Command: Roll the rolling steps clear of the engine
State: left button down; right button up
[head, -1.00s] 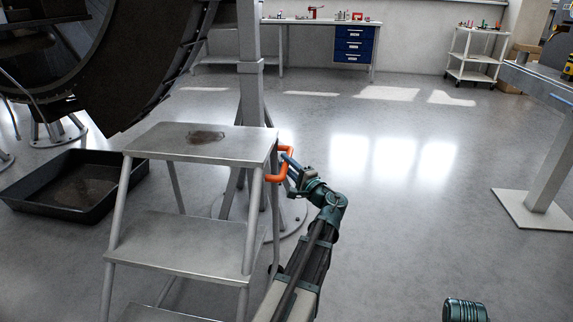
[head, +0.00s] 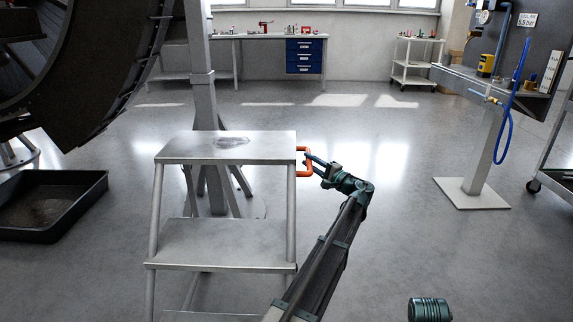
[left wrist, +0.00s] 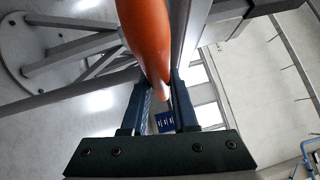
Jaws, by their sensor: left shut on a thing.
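The rolling steps (head: 222,256) are grey metal with flat treads and a dark stain on the top one. They stand upright left of centre in the head view. An orange handle (head: 304,174) sticks out from their right side near the top. My left gripper (head: 313,164) is shut on this handle; in the left wrist view the orange handle (left wrist: 147,35) runs between the two fingers. The engine (head: 95,75) is the large dark round body at upper left, and the steps stand to the right of it.
A black drip tray (head: 88,196) lies on the floor at left. A grey post (head: 206,110) with splayed feet stands just behind the steps. At right are a bench on a post (head: 483,155) with a blue hose and a dark wheeled cart (head: 556,178). The middle floor is clear.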

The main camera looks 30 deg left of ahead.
pick_arm(q)
jog(key=w+d, duration=0.8)
jog(key=d, duration=0.6)
jog(key=shift+w+d, duration=0.2)
jog(key=shift+d, duration=0.15)
jog(key=c, duration=0.7)
grip_release()
jog(key=shift+s, duration=0.1)
jog(key=b+v, duration=0.1)
jog(key=v, duration=1.2)
jog(key=shift+s+d+b, duration=0.15)
jog(key=shift+d+b, duration=0.2)
jog(key=shift+b, duration=0.05)
